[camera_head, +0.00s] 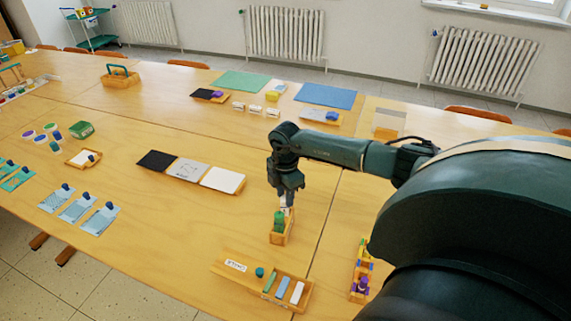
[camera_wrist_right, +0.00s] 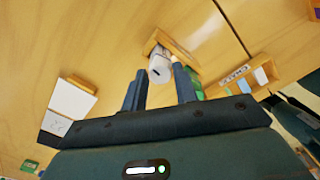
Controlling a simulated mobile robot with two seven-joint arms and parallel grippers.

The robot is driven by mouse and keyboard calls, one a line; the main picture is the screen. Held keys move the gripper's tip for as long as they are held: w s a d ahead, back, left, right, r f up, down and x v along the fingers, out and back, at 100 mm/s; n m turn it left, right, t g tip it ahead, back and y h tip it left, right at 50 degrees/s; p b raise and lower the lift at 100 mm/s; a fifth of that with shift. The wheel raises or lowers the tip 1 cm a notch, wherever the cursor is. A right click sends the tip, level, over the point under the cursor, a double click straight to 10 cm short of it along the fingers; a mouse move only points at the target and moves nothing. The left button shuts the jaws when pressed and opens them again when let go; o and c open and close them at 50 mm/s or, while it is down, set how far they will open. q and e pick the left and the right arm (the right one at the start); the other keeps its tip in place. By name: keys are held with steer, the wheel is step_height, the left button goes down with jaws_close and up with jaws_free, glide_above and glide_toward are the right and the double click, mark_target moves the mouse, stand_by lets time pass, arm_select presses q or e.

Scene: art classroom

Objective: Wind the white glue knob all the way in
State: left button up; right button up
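The white glue knob (camera_wrist_right: 160,70) is a short white cylinder with a dark mark on its end. In the right wrist view it lies between my right gripper's fingertips (camera_wrist_right: 160,77) and nearly fills the gap. I cannot tell whether the fingers press on it. In the head view my right gripper (camera_head: 286,202) points down above a small wooden holder (camera_head: 279,240) with green pieces in it. The fingertips and knob are small there and partly hidden. My left gripper is in neither view.
A wooden tray (camera_head: 258,291) with coloured sticks stands just in front, and a rack (camera_head: 362,270) of yellow and purple pieces to the right. Black, grey and white squares (camera_head: 222,180) lie to the left. Bare tabletop (camera_head: 190,225) is at front left.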

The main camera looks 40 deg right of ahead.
steer(key=c, duration=0.3)
steer(key=n+b, duration=0.1)
steer(key=n, duration=0.2)
steer(key=shift+f, duration=0.1)
steer(key=shift+o, duration=1.4)
steer(key=o, duration=1.2)
steer(key=shift+r+p, duration=0.55)
steer(key=shift+r, duration=2.55)
